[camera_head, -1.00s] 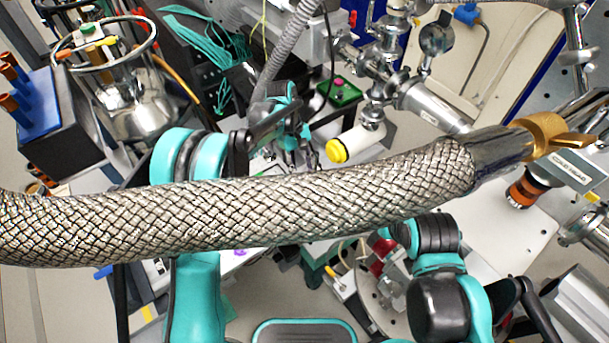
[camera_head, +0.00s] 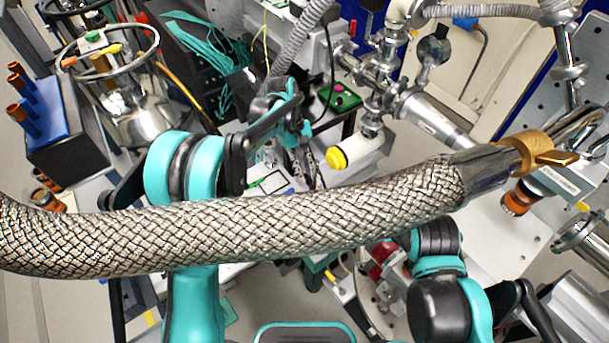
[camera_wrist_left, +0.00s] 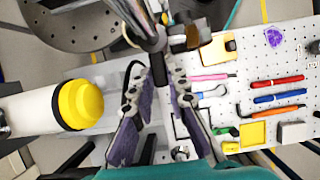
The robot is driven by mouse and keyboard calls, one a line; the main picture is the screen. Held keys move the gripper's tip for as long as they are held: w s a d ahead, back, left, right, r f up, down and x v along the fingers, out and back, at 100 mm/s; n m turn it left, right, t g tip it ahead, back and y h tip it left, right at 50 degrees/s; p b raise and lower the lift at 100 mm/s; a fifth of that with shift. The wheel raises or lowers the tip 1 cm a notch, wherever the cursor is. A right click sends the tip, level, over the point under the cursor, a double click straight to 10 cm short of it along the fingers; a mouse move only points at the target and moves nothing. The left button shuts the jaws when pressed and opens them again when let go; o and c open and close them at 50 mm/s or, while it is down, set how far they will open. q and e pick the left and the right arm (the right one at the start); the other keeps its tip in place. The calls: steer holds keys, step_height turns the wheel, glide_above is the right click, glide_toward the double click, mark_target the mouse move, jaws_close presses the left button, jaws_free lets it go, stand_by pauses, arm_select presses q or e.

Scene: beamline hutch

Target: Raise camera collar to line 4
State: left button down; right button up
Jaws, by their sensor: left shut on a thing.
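My left gripper (camera_head: 306,165) shows in the middle of the head view, beyond the braided hose and just left of a yellow-capped white cylinder. In the left wrist view its two fingers (camera_wrist_left: 158,85) stand on either side of a dark, slim upright piece (camera_wrist_left: 158,68) and are shut on it. I take this piece to be the camera collar or its post; the collar's outline is not clear. The line marks cannot be read in either view. My right arm shows at the lower right of the head view, but its gripper is not visible.
A thick braided hose (camera_head: 240,225) crosses the head view and hides much of the bench. The yellow-capped white cylinder (camera_head: 350,152) is close to my left gripper. A white pegboard (camera_wrist_left: 262,75) with pens and tools lies below. A round perforated plate (camera_wrist_left: 80,22) is at the upper left.

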mark_target(305, 174)
arm_select(q)
step_height(305, 174, up, 7)
steer(key=shift+f+p, duration=0.1)
steer(key=shift+p, duration=1.15)
arm_select(e)
step_height(305, 174, up, 3)
steer(key=shift+r, duration=0.2)
arm_select(q)
steer(key=c, duration=1.5)
jaws_free()
steer(key=v, duration=1.2)
steer(key=shift+s+f, duration=0.1)
steer(key=shift+s, duration=0.05)
arm_select(e)
steer(key=shift+s, duration=0.1)
